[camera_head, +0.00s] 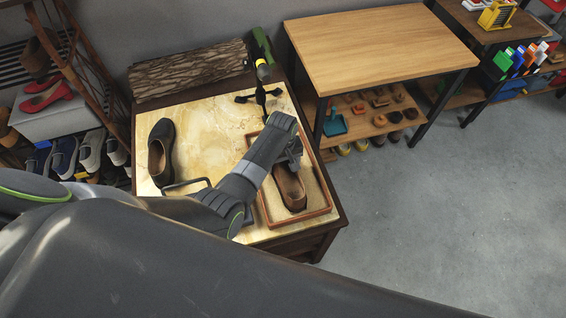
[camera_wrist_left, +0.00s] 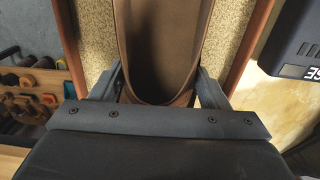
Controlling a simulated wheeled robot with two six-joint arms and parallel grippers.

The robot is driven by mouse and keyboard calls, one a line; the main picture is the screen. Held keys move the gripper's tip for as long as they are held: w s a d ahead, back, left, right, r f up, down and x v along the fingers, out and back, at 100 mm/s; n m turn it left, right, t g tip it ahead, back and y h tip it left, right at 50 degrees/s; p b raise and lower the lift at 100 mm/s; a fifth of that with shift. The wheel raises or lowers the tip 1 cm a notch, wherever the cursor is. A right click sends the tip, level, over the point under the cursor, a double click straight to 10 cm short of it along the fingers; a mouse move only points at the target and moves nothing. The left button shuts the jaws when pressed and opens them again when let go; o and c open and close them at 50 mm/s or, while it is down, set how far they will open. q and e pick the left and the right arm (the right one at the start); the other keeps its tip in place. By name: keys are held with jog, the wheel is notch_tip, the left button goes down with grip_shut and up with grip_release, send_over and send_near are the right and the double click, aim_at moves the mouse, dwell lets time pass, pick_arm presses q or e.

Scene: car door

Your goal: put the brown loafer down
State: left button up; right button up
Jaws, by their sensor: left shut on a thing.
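The brown loafer (camera_head: 289,187) is over the wooden-rimmed tray (camera_head: 328,212) with a speckled beige lining, at the right of the marble-topped table. My left gripper (camera_head: 294,160) is shut on the loafer's heel end. In the left wrist view the loafer (camera_wrist_left: 162,40) points away, and the fingers of my left gripper (camera_wrist_left: 160,88) press on both sides of its heel. The tray lining (camera_wrist_left: 226,40) shows on either side of the shoe. I cannot tell whether the sole touches the lining. My right gripper is not in view.
A dark shoe (camera_head: 160,152) stands at the table's left. A black stand (camera_head: 260,98) and a bark-covered log (camera_head: 190,72) are at the back. A wooden table (camera_head: 380,45) with a lower shelf stands to the right. Bare marble (camera_head: 212,125) lies between the dark shoe and my arm.

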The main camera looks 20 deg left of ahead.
pick_arm(q)
jog(key=shift+f, duration=0.1)
jog(key=o, duration=1.3)
jog(key=shift+o, duration=0.2)
jog(key=shift+r, duration=0.65)
notch_tip(320, 180, up, 11)
jog(key=shift+s, duration=0.1)
